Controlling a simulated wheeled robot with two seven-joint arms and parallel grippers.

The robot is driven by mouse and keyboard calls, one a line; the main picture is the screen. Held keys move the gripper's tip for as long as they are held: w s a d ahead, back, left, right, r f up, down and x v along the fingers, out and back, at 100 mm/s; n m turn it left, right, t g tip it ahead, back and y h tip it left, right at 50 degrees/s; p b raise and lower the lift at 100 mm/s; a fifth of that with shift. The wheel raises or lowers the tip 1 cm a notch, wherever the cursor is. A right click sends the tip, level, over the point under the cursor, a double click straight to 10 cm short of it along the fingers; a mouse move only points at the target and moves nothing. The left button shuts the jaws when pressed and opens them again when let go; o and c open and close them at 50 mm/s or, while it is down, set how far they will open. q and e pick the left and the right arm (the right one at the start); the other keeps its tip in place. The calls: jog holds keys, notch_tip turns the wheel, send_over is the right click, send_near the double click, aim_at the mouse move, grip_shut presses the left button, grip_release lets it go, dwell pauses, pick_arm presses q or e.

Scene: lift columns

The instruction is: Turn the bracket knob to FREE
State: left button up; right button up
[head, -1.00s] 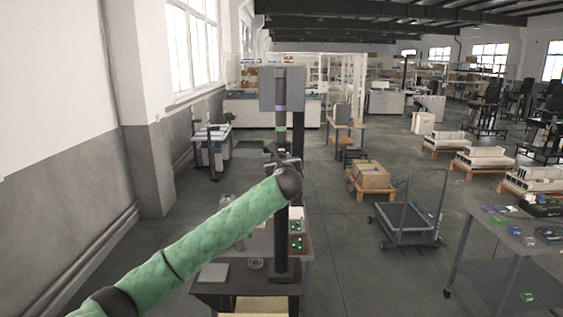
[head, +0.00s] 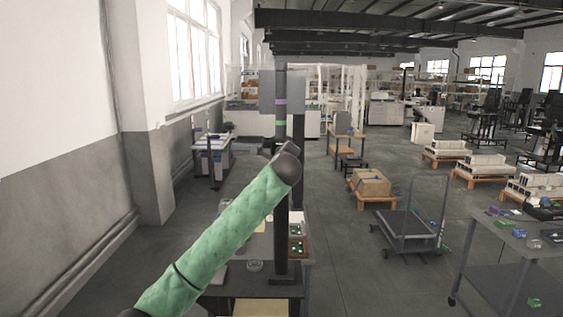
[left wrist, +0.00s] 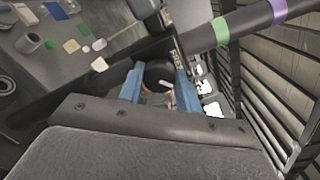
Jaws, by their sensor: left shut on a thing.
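The dark lift column (head: 281,215) stands in the middle of the head view, with purple and green bands. Those bands also show on the column in the left wrist view (left wrist: 232,33). My left arm reaches to the column from the lower left, and its wrist hides the bracket and the gripper in the head view. In the left wrist view the blue fingers of my left gripper (left wrist: 160,84) are shut on a dark round knob (left wrist: 154,74) with a pale mark. My right gripper is not in view.
A cart (head: 408,224) and a parts table (head: 490,260) stand to the right. Open floor lies between.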

pick_arm(q)
jog(key=n+h+b, duration=0.1)
jog(key=n+b, duration=0.4)
jog(key=n, duration=0.4)
jog(key=shift+a, duration=0.1)
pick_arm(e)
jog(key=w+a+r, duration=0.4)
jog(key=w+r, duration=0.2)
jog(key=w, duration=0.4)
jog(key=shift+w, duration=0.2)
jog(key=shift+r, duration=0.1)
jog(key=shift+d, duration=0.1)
pick_arm(q)
jog(key=o, duration=1)
jog(key=shift+c, duration=0.2)
jog(key=shift+b, duration=0.3)
jog(key=s+b, duration=0.3)
jog(key=s, duration=0.4)
jog(key=shift+s+r, duration=0.25)
jog(key=shift+s, duration=0.1)
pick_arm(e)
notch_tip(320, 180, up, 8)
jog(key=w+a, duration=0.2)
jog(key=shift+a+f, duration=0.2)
